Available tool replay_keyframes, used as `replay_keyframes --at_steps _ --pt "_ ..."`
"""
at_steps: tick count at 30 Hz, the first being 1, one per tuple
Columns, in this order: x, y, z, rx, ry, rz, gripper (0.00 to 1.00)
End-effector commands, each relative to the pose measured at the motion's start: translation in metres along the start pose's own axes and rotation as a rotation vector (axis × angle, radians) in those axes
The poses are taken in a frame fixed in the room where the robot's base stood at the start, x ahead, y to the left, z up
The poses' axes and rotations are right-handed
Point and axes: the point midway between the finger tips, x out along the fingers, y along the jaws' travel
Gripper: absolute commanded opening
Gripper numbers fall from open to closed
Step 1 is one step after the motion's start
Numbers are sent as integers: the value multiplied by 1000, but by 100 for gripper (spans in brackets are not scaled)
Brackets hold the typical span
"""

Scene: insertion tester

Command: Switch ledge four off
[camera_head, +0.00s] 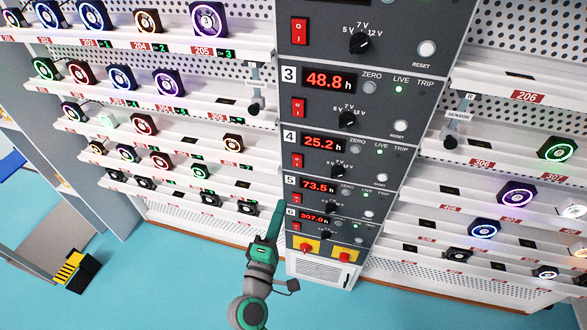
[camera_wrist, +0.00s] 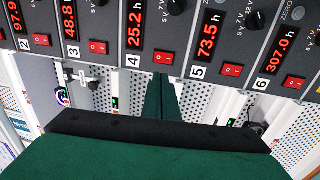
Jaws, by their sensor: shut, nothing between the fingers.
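The ledge four panel (camera_head: 325,143) on the grey control column shows a lit red 25.2 h display and a lit green LIVE lamp (camera_head: 380,152). Its red rocker switch (camera_head: 297,160) is on the left below the display; its rocker position is too small to tell. In the wrist view the panel's switch (camera_wrist: 163,55) sits right of the label 4. My gripper (camera_wrist: 160,77) is shut and empty, its green fingertips just below that switch in the picture. I cannot tell whether they touch. In the head view my gripper (camera_head: 279,203) is at the column's lower left.
Panels 3 (camera_head: 328,79), 5 (camera_head: 318,186) and 6 (camera_head: 314,217) have similar switches close by. Shelves with lit fans (camera_head: 143,124) flank the column on both sides. Yellow plates with red buttons (camera_head: 306,246) are below panel 6. The blue floor (camera_head: 180,270) is mostly clear.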

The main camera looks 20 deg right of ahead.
Motion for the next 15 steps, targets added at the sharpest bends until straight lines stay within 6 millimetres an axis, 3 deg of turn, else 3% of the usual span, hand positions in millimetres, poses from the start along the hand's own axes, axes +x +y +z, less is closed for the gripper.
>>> replay_keyframes --at_steps 15 --pt "9 3 0 -7 -9 7 0"
